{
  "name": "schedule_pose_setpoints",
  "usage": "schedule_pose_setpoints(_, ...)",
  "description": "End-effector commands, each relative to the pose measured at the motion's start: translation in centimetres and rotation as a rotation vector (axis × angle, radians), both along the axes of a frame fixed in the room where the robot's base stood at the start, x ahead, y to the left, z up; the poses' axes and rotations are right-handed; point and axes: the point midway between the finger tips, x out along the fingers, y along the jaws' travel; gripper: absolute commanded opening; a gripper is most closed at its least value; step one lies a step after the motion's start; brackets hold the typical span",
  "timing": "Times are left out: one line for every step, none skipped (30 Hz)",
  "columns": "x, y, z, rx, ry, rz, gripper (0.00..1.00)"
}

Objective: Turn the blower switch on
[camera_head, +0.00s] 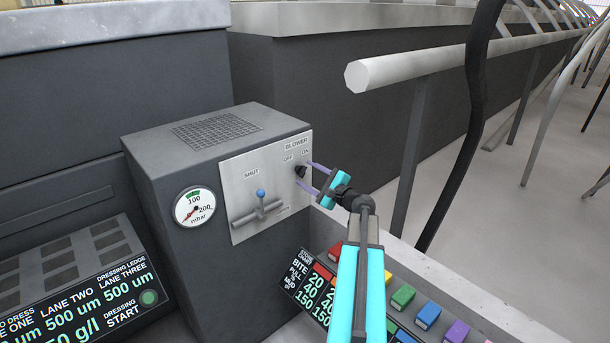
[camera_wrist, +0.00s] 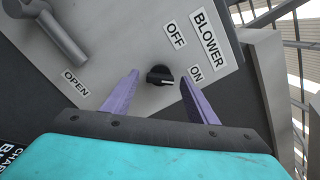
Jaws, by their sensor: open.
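The blower switch (camera_head: 300,170) is a small black knob on the light panel of the grey box, below the BLOWER, OFF and ON labels. In the wrist view the knob (camera_wrist: 159,75) has a white mark on its right side, pointing roughly toward the ON label (camera_wrist: 196,73) rather than the OFF label (camera_wrist: 175,35). My gripper (camera_head: 306,175) is open at the panel. In the wrist view its two purple fingers (camera_wrist: 158,78) stand either side of the knob, the right one closer. I cannot tell whether either finger touches it.
A lever (camera_head: 258,210) with a blue knob sits left on the same panel, under SHUT. Colored blocks (camera_head: 403,297) lie below my arm. A pale rail (camera_head: 400,69) runs behind at right.

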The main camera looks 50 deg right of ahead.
Motion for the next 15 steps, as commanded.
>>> schedule_pose_setpoints(-0.8,0.1,-0.1,0.0,0.001,-0.002,0.53)
schedule_pose_setpoints(-1.3,0.2,-0.1,0.0,0.0,-0.003,0.53)
schedule_pose_setpoints(-1.9,0.2,-0.1,0.0,0.0,-0.001,0.53)
schedule_pose_setpoints(-2.3,0.3,-0.1,0.0,0.0,-0.001,0.53)
schedule_pose_setpoints(-2.7,0.3,-0.1,0.0,0.001,-0.002,0.53)
schedule_pose_setpoints(-3.4,0.3,-0.1,-0.001,0.0,-0.003,0.53)
schedule_pose_setpoints(-3.8,0.4,-0.1,-0.001,0.0,-0.003,0.53)
schedule_pose_setpoints(-4.3,0.4,-0.1,-0.001,0.001,-0.002,0.53)
schedule_pose_setpoints(-4.9,0.5,-0.1,-0.001,0.001,-0.002,0.53)
schedule_pose_setpoints(-5.4,0.5,-0.1,-0.001,0.001,-0.002,0.53)
schedule_pose_setpoints(-5.9,0.5,-0.1,-0.001,0.001,-0.003,0.53)
schedule_pose_setpoints(-6.5,0.6,-0.1,-0.001,0.001,-0.002,0.53)
schedule_pose_setpoints(-7.0,0.6,-0.1,-0.001,0.001,-0.002,0.53)
schedule_pose_setpoints(-7.4,0.6,-0.1,-0.001,0.001,-0.002,0.53)
schedule_pose_setpoints(-8.1,0.6,-0.1,-0.001,0.001,-0.003,0.53)
